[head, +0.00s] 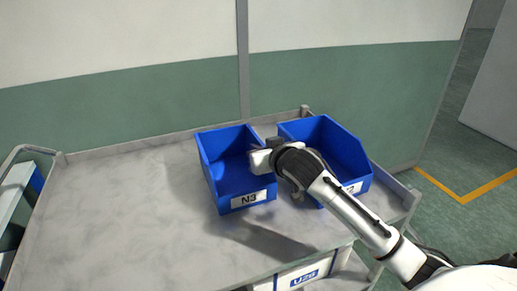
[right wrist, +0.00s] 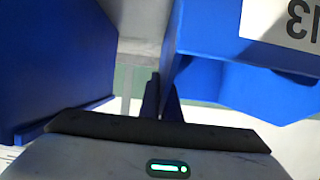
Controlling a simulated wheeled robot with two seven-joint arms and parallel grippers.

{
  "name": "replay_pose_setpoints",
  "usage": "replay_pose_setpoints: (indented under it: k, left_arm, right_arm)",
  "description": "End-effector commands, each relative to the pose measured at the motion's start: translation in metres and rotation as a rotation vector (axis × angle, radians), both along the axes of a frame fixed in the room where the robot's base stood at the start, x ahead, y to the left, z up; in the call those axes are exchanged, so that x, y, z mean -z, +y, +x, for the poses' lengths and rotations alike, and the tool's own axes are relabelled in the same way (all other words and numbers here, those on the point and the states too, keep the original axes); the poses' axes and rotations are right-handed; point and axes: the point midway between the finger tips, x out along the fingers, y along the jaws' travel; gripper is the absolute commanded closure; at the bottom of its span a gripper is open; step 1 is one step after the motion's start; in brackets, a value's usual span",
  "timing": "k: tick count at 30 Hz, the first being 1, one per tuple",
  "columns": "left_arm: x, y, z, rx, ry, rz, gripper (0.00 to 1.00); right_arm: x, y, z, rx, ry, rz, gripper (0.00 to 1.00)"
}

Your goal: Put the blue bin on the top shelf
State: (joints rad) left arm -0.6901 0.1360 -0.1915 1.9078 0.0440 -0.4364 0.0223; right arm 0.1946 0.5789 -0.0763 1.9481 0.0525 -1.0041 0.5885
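A blue bin labelled N3 (head: 240,199) stands open-topped on the grey cart top (head: 110,210); its label shows upside down in the right wrist view (right wrist: 300,20). A second blue bin (head: 345,150), its label partly hidden by my arm, stands just to its right. My right gripper (head: 262,158) is at the right wall of the N3 bin, in the space between the two bins. In the right wrist view its dark fingers (right wrist: 161,100) are close together at the edge of the N3 bin's wall, apparently pinching it. My left gripper is not in view.
The left part of the cart top is bare, with a raised rim around it. A white box labelled U26 (head: 303,276) sits below the cart top's front edge. A green and white wall (head: 120,98) stands behind. Another rack (head: 18,195) is at the far left.

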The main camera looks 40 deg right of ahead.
Motion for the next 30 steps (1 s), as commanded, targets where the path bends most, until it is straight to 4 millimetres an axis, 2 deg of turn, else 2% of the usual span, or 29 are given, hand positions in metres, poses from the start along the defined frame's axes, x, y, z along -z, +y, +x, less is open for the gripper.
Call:
replay_pose_setpoints:
  k: [3,7,17,23,30]
  left_arm:
    - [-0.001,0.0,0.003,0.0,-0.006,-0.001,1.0]
    - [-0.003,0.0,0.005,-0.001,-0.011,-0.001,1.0]
    - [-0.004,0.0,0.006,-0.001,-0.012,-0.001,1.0]
    - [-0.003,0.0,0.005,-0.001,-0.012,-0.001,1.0]
    - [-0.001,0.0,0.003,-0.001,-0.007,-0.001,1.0]
  right_arm:
    - [0.0,0.0,0.0,-0.001,-0.003,0.001,1.0]
    - [0.001,0.0,0.0,0.0,0.0,0.0,0.78]
    - [-0.002,0.0,0.0,0.0,-0.001,-0.001,0.78]
    - [-0.009,0.006,-0.02,-0.001,0.0,-0.001,0.78]
    - [-0.028,0.017,-0.066,-0.002,-0.001,0.0,0.78]
